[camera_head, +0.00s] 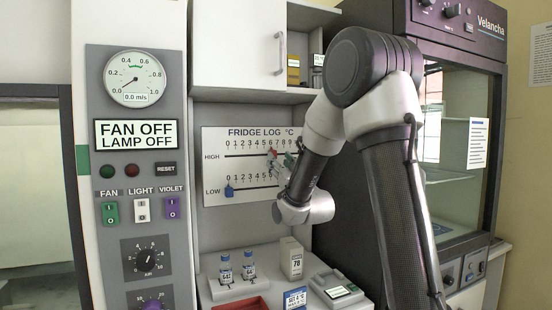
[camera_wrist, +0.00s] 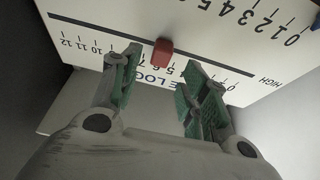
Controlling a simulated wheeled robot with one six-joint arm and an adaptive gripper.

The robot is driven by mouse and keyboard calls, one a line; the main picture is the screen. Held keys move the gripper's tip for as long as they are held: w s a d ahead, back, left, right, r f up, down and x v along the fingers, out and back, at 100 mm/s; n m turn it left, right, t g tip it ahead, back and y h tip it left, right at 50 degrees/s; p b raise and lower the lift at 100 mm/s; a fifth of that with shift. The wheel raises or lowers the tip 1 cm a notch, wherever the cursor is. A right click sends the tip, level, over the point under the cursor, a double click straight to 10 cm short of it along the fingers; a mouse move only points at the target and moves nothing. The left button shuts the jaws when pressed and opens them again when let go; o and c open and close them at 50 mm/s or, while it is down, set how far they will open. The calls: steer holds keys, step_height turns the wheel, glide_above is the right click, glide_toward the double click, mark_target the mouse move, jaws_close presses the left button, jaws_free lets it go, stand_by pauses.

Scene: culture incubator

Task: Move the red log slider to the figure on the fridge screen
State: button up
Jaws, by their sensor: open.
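The red slider (camera_head: 273,153) sits on the HIGH line of the FRIDGE LOG board (camera_head: 215,141), around 6 or 7; the exact mark is hard to read. In the wrist view the board appears upside down, with the red slider (camera_wrist: 162,52) just beyond my fingertips. My gripper (camera_wrist: 160,76) is open and empty, one green-padded finger on each side of the slider's line. In the head view my gripper (camera_head: 281,165) is at the board's right half, partly hidden by my arm. A small lit screen (camera_head: 342,291) is on the bench device; its figure is unreadable.
A blue slider (camera_head: 228,190) sits at the low end of the LOW line. Below the board are two vials (camera_head: 225,270) in a white rack, a white box marked 78 (camera_head: 291,260), a blue set-temperature card (camera_head: 295,298) and a red tray (camera_head: 243,304). A cabinet (camera_head: 240,40) overhangs the board.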

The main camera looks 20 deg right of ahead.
steer(key=v, duration=0.7)
steer(key=shift+s, duration=0.2)
steer(key=shift+f, duration=0.15)
